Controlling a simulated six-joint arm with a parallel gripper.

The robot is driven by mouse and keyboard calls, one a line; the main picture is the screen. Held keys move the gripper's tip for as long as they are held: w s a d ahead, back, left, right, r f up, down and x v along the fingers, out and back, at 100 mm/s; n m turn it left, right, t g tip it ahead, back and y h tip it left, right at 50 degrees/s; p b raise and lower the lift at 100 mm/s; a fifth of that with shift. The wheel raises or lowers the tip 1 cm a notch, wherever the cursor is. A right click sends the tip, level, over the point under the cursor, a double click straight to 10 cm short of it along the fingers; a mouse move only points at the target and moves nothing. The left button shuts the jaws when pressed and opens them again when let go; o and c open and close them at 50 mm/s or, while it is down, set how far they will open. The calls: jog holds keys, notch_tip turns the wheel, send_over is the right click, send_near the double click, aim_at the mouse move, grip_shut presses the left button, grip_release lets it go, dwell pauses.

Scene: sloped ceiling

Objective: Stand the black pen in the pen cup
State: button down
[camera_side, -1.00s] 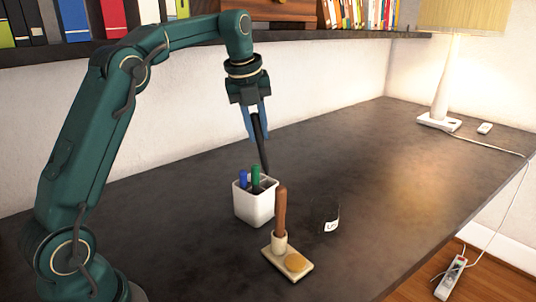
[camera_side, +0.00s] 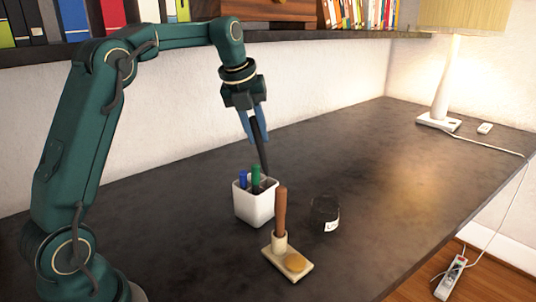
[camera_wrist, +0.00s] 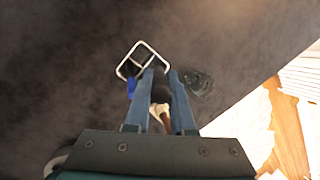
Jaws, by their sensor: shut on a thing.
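The black pen (camera_side: 258,135) is held between the blue fingers of my gripper (camera_side: 257,138), slightly tilted, lower end down. In the side view its lower end is at the back right of the white pen cup's opening; I cannot tell how far inside it reaches. The pen cup (camera_side: 254,207) stands upright on the dark desk. It has dividers and holds a blue pen (camera_side: 243,178) and a green pen (camera_side: 256,175). In the wrist view, the cup rim (camera_wrist: 121,70) shows just beyond the tips of my gripper (camera_wrist: 160,75), with the black pen (camera_wrist: 160,90) between the fingers.
A wooden stand (camera_side: 290,265) with an upright brown-handled tool (camera_side: 281,210) is in front of the cup. A dark labelled jar (camera_side: 325,213) stands to its right. A lamp (camera_side: 440,95) is at the far right.

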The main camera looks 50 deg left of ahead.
jog(key=shift+f, duration=3)
jog(key=shift+f, duration=0.1)
jog(key=c, duration=0.7)
grip_release()
jog(key=v, duration=0.5)
